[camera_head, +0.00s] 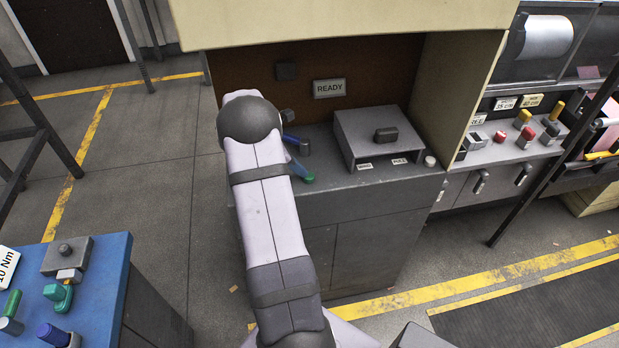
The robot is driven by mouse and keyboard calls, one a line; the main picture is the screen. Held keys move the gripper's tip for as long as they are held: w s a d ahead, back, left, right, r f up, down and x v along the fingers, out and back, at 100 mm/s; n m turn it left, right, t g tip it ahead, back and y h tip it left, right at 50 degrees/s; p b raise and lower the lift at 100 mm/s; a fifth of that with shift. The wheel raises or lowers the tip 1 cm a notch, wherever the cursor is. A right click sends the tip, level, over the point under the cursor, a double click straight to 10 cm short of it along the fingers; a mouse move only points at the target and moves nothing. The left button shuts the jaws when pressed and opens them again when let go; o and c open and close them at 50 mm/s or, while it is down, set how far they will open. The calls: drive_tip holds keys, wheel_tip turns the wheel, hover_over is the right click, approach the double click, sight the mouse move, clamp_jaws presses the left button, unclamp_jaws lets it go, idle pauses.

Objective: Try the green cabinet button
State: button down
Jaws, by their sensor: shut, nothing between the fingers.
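The cabinet (365,207) has a grey counter in its open bay. A small green piece, seemingly the green button (307,178), shows at the counter's left front, just right of my arm. My gripper (299,168) is mostly hidden behind my arm. What shows of it is a narrow light-blue part, close to the green piece and shut with nothing held. I cannot tell whether they touch. A white round button (430,161) sits at the counter's right front corner.
A grey box (370,126) with a dark knob (386,134) stands on the counter. A blue and dark-grey part (297,143) is beside my arm. A READY sign (329,88) hangs behind. A blue bench (105,268) is at left. The overhead panel (340,20) limits height.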

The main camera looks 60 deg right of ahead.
drive_tip(key=shift+f+b, duration=0.4)
drive_tip(key=shift+f, duration=0.45)
wheel_tip(320, 180, up, 6)
drive_tip(key=p, duration=0.5)
drive_tip(key=shift+p, duration=0.4)
drive_tip(key=shift+r, duration=0.15)
drive_tip(key=b+v, duration=0.2)
drive_tip(key=v, duration=0.5)
drive_tip(key=shift+b, duration=0.4)
drive_tip(key=shift+a, duration=0.1)
